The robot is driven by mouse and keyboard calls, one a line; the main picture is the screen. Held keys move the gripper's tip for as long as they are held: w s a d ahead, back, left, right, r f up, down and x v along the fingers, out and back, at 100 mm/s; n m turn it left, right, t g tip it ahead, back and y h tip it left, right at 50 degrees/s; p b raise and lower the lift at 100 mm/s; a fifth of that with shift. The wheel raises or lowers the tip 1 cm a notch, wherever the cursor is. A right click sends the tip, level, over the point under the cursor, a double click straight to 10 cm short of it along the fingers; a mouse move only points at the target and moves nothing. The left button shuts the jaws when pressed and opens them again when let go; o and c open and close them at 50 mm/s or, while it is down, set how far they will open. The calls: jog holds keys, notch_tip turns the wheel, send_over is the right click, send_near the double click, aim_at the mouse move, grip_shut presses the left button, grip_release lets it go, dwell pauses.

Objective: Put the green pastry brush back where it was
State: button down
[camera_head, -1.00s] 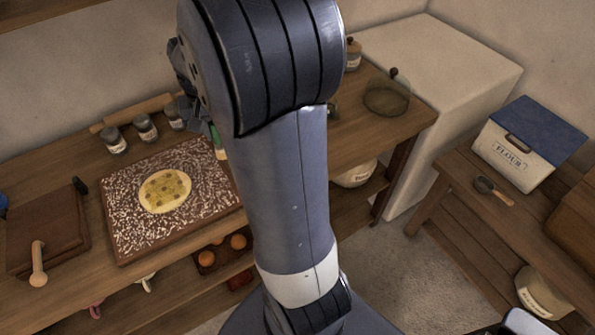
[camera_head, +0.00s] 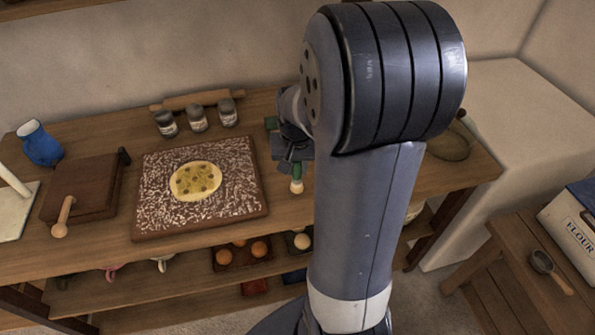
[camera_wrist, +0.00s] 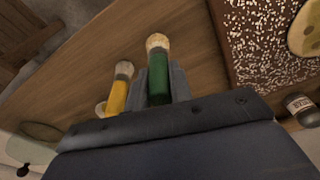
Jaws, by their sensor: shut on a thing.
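My gripper (camera_head: 291,158) is over the wooden table, just right of the floured board. It is shut on the green pastry brush (camera_head: 297,171), whose pale bristle end points down toward the front of the table. In the wrist view the green brush (camera_wrist: 158,78) sits between my two fingers (camera_wrist: 161,88), bristles outward. A yellow-handled brush (camera_wrist: 118,94) is close beside it on the left, and another pale brush tip (camera_wrist: 100,108) shows partly behind that one. I cannot tell whether the green brush touches the table.
The floured board (camera_head: 150,218) carries a flat dough round (camera_head: 195,181). Several jars (camera_head: 197,119) and a rolling pin (camera_head: 200,98) stand behind it. A glass-like lidded dish (camera_head: 452,142) is right of my arm.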

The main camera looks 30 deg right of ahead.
jog(key=shift+f, duration=1)
jog(key=shift+f, duration=0.15)
jog(key=c, duration=1.3)
grip_release()
jog(key=r, duration=0.4)
jog(key=s+r, duration=0.1)
jog(key=r, duration=0.7)
jog(key=shift+s+a+r, duration=0.15)
jog(key=shift+s+a, duration=0.05)
jog(key=shift+a, duration=0.2)
